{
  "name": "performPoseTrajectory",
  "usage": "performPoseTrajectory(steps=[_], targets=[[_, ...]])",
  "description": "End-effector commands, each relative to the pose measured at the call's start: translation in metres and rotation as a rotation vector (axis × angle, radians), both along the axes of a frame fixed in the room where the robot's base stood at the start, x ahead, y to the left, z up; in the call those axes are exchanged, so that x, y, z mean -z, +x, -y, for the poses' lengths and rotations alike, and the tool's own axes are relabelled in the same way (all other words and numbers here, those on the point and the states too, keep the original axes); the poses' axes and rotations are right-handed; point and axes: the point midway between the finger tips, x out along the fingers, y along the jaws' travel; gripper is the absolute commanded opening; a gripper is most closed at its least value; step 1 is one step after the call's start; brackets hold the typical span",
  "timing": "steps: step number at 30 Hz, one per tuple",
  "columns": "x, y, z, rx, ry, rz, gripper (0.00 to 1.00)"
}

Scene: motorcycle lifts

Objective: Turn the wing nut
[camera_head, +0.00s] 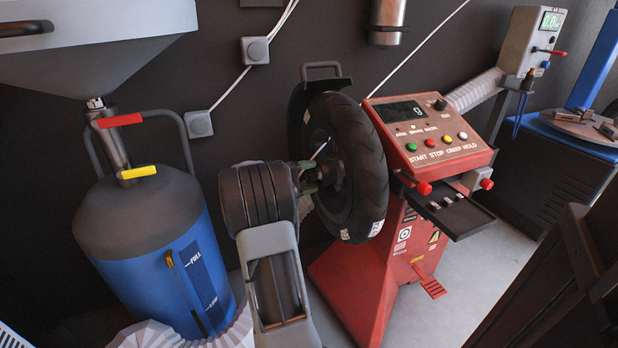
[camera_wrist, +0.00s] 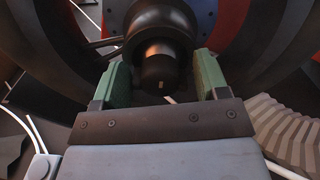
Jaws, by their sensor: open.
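A motorcycle wheel with a black tyre (camera_head: 362,160) is mounted on the red wheel balancer (camera_head: 345,290). In the wrist view, a dark round hub piece (camera_wrist: 163,18) sits at the wheel's centre, with a dark shaft end (camera_wrist: 160,68) and a coppery band in front of it. I take this hub piece for the wing nut; its wings are not clearly visible. My gripper (camera_wrist: 161,72) is open, its green-padded fingers on either side of the shaft end, with gaps showing. In the head view, my gripper (camera_head: 309,178) is at the wheel's hub, and my wrist partly hides the contact area.
A blue tank (camera_head: 150,250) with a red-gripped handle stands left of my arm. A ribbed pale hose (camera_head: 215,335) lies at its foot. The balancer's control panel (camera_head: 430,135) and black tray (camera_head: 450,212) are right of the wheel. Floor shows at the right.

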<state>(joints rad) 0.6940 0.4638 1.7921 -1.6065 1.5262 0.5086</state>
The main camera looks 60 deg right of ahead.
Motion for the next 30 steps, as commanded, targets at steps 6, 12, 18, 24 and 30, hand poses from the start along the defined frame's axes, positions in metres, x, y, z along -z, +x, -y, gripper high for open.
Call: performPoseTrajectory(steps=[6, 12, 18, 24, 30], targets=[[-0.001, 0.004, -0.004, -0.003, 0.000, 0.000, 0.68], [-0.003, 0.021, -0.027, -0.004, 0.000, -0.001, 0.68], [-0.002, 0.036, -0.049, -0.002, 0.001, -0.001, 0.68], [-0.001, 0.044, -0.059, 0.000, 0.000, 0.000, 0.68], [0.000, 0.045, -0.061, 0.000, 0.000, 0.000, 0.68]])
